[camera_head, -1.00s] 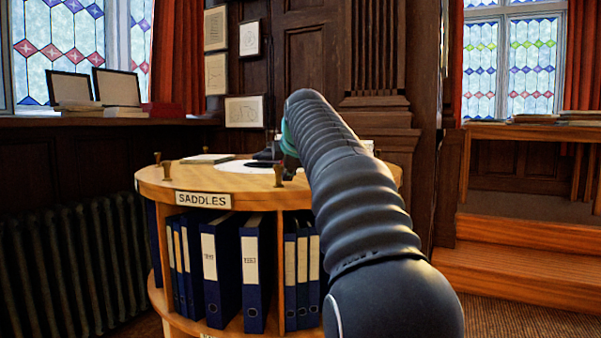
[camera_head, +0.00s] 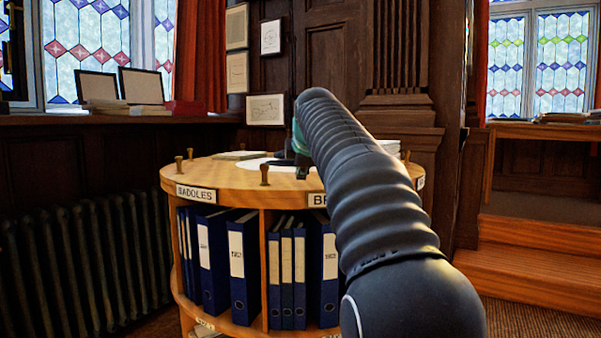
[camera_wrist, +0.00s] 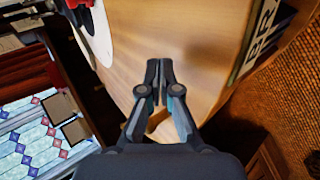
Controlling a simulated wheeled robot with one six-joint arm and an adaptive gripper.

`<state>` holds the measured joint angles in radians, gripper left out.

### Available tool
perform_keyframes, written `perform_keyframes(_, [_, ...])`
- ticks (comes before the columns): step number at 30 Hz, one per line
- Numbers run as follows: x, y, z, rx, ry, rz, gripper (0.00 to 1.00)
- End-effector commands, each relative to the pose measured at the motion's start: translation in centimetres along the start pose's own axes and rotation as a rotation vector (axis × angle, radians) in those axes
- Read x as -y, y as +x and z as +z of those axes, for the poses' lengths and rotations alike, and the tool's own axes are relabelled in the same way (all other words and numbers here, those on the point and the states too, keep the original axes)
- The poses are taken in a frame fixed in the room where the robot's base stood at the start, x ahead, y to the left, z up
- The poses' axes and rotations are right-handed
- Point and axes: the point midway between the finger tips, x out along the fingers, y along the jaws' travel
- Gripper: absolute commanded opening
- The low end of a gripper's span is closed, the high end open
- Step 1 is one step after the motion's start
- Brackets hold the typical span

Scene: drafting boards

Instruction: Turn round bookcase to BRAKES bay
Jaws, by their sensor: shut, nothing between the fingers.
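The round wooden bookcase (camera_head: 230,180) stands ahead, with upright pegs (camera_head: 265,174) around its top and blue binders (camera_head: 243,265) in its bays. The SADDLES label (camera_head: 196,193) is on the rim at far left. A second label (camera_head: 317,200), beginning "BR", is at the front, partly hidden by my arm. My gripper (camera_wrist: 160,72) is shut and empty in the wrist view, over the bookcase top (camera_wrist: 190,40) near its edge. Whether it touches a peg cannot be told. In the head view my arm mostly hides the gripper.
A radiator (camera_head: 90,250) and a sill with frames (camera_head: 142,87) are at the left. Wooden steps (camera_head: 535,262) and a bench (camera_head: 550,131) are at the right. A white disc (camera_head: 250,164) and papers lie on the bookcase top.

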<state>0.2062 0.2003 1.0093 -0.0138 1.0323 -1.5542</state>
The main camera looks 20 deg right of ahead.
Motion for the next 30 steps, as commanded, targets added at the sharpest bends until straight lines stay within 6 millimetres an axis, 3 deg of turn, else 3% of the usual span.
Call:
perform_keyframes(12, [-0.8,-1.0,1.1,0.0,0.0,0.0,0.0])
perform_keyframes(30, [-5.5,-4.5,1.0,0.0,0.0,0.003,0.0])
